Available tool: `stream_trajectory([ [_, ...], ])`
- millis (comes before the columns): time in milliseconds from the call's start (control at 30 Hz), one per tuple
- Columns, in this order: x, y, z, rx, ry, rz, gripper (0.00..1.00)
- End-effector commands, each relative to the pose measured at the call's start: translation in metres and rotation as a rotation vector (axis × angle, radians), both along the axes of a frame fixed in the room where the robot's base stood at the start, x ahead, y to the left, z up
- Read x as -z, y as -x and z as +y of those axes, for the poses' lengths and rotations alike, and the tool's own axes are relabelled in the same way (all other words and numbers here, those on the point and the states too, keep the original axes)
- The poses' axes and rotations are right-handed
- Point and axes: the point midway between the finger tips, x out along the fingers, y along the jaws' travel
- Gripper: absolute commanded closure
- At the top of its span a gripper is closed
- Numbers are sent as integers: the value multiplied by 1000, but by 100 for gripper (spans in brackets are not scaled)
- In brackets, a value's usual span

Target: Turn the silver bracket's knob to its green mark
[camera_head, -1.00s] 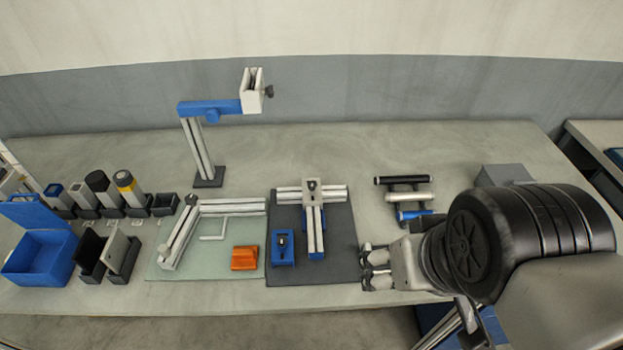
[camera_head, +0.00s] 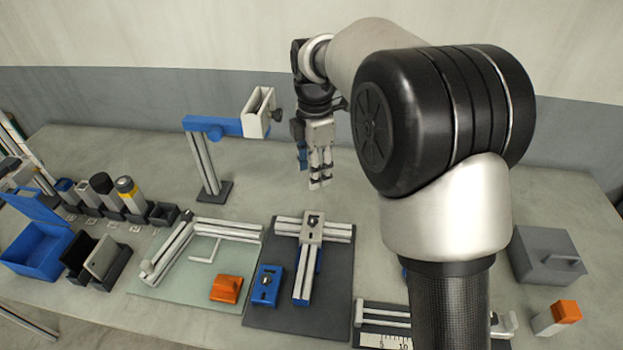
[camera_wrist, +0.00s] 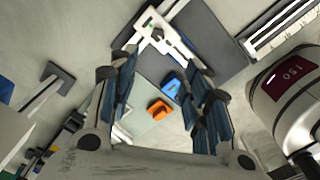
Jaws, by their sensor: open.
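The silver bracket (camera_head: 313,228) sits where two aluminium rails cross on a dark mat (camera_head: 262,320). Its small dark knob (camera_head: 312,219) is on top; its pointing direction and the green mark are too small to tell. A blue bracket (camera_head: 262,291) with its own dark knob lies to the left on the same mat. My gripper (camera_head: 319,184) hangs fingers down above the table behind the silver bracket, apart from it, open and empty. In the wrist view the rails and silver bracket (camera_wrist: 154,30) show beyond my fingers (camera_wrist: 162,70).
A post with a blue arm (camera_head: 213,125) and a white clamp (camera_head: 259,112) stands left of my gripper. An orange block (camera_head: 227,289) lies on a pale mat. Blue and dark bins (camera_head: 38,253) are at the left. A grey box (camera_head: 545,258) is at the right.

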Motion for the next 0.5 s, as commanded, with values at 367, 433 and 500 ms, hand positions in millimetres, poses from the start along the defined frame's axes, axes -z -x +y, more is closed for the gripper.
stream_trajectory([
  [367,47,-5,3,-50,3,13,56],
  [433,63,-4,3,-50,3,13,56],
  [500,79,-4,3,-49,3,14,56],
])
